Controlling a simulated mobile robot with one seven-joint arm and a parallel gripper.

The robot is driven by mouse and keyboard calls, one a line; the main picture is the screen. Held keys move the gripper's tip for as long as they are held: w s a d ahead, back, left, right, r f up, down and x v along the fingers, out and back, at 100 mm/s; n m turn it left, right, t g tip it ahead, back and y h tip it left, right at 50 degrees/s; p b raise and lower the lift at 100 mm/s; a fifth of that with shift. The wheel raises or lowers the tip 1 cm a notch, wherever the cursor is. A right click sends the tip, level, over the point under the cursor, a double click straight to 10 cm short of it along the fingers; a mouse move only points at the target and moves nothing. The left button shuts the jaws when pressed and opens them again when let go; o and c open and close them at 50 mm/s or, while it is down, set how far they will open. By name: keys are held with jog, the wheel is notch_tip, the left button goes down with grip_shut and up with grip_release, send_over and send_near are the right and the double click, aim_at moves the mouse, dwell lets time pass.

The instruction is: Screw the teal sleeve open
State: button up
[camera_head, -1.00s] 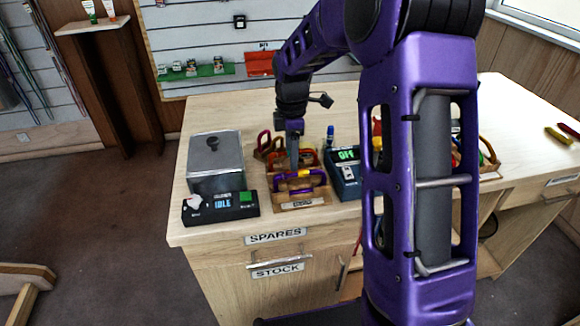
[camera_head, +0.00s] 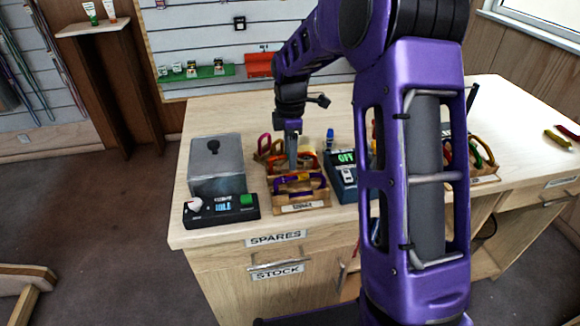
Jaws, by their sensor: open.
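My gripper (camera_head: 292,163) points down over the back part of a wooden tray (camera_head: 303,207) of carabiners on the counter. It is small in view, and its jaws look empty, though the tips are partly lost among the gear. A purple carabiner (camera_head: 288,190) with a yellow part lies at the front of the tray, just in front of the gripper. Red and orange carabiners lie behind it. I cannot make out a teal sleeve on any carabiner; it may be hidden or too small to see.
Left of the tray stand a grey metal box (camera_head: 216,165) and a black device with a lit display (camera_head: 222,209). Right of it is a dark teal device reading OFF (camera_head: 345,190). A second carabiner tray (camera_head: 484,179) is partly behind my arm.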

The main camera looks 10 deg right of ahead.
jog(key=shift+r+p, duration=0.4)
jog(key=shift+r, duration=0.8)
jog(key=shift+s, duration=0.75)
jog(key=shift+f, duration=0.1)
notch_tip(320, 180, up, 10)
dwell(0.4)
